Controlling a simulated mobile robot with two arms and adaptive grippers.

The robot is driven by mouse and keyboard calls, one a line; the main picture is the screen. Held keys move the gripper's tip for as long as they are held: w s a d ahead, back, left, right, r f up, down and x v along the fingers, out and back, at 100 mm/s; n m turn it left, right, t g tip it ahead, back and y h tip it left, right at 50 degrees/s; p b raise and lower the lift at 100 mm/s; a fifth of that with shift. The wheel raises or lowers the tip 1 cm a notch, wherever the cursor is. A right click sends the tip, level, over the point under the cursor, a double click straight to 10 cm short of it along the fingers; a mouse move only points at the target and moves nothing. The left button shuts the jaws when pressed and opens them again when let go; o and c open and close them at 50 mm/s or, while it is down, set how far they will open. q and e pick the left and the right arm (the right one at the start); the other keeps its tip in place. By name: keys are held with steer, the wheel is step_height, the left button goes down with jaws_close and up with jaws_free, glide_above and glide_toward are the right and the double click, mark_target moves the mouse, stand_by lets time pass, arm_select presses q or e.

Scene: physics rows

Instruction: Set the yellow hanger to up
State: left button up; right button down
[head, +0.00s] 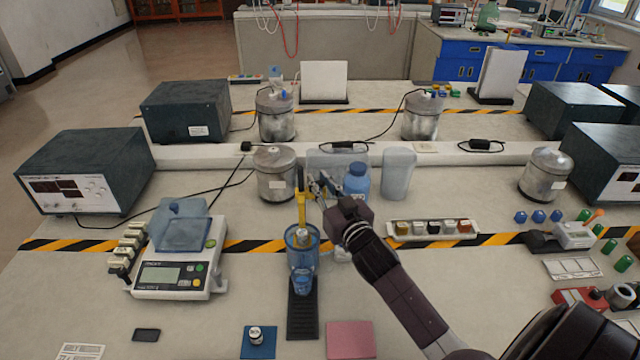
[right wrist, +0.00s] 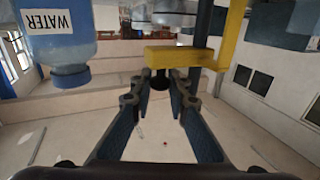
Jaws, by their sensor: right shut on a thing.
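The yellow hanger (head: 301,212) stands upright near the middle of the table, on a stand with a long black base (head: 303,312). A clear blue vessel (head: 302,276) sits low on this stand. My right gripper (head: 318,190) reaches in from the right at the hanger's upper part. In the right wrist view, the hanger (right wrist: 228,38) shows as a yellow bar with a side arm, and the fingertips (right wrist: 160,82) close around a small dark knob at the end of that arm. My fingers hide part of the knob. My left gripper is out of view.
A blue bottle (head: 356,182), labelled WATER in the right wrist view (right wrist: 58,45), stands close right of the gripper. A metal canister (head: 274,176) is close behind left. A balance (head: 172,276) stands left; a sample tray (head: 432,230) lies right.

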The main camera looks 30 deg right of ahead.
step_height(320, 180, up, 4)
steer(key=shift+r+p, duration=0.2)
steer(key=shift+p, duration=1.05)
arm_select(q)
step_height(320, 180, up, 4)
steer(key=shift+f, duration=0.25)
arm_select(e)
steer(key=c, duration=2.2)
jaws_free()
steer(key=shift+o, duration=0.2)
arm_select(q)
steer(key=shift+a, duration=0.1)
arm_select(e)
steer(key=shift+f, duration=0.1)
steer(key=shift+s, duration=0.2)
steer(key=s+a, duration=0.1)
steer(key=s, duration=1)
steer(key=shift+s+a, duration=0.3)
steer(key=shift+a, duration=0.1)
